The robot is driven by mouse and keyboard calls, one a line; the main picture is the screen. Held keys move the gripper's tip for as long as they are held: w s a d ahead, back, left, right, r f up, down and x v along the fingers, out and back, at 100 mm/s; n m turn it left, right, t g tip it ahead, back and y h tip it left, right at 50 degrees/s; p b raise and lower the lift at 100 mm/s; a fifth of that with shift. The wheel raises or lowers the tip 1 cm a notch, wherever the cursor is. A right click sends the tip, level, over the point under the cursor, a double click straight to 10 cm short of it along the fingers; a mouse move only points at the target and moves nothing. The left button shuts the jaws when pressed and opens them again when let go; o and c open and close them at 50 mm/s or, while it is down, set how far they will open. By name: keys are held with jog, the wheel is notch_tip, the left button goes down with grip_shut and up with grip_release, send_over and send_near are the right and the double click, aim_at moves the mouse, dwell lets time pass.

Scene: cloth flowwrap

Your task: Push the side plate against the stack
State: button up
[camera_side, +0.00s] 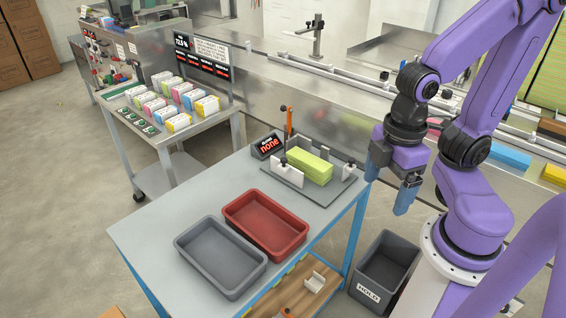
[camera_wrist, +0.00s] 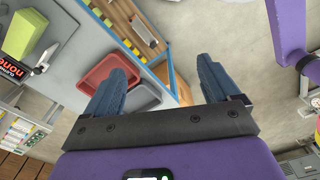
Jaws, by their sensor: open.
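A light-green stack of cloths (camera_side: 310,166) lies on a grey base plate (camera_side: 318,194) on the table. A white upright plate (camera_side: 287,176) with a black knob stands at its front left, close to the stack. A smaller white piece (camera_side: 348,170) with a black knob stands to its right, apart from it. I cannot tell which is the side plate. Grey upright walls (camera_side: 321,143) stand behind the stack. My gripper (camera_side: 391,181), with blue fingers, is open and empty, to the right of the table. In the wrist view the gripper (camera_wrist: 160,68) shows spread fingers, and the stack (camera_wrist: 22,35) is at upper left.
A red tray (camera_side: 266,224) and a grey tray (camera_side: 220,256) sit at the table's front. A small sign reading "none" (camera_side: 268,146) and an orange upright tool (camera_side: 289,122) stand behind the jig. A dark HOLD bin (camera_side: 385,268) is on the floor below my gripper. The table's left part is clear.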

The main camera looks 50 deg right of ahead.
jog(key=shift+w+a, duration=0.1)
jog(key=shift+w, duration=0.1)
jog(key=c, duration=0.7)
jog(key=w+a+r+m, duration=0.1)
jog(key=w+a+m, duration=0.1)
jog(key=w+m, duration=0.5)
jog(key=shift+c, duration=0.2)
jog(key=m, duration=1.5)
send_over(284, 159)
notch_tip(284, 159, down, 4)
notch_tip(284, 159, down, 17)
jog(key=shift+r, duration=0.15)
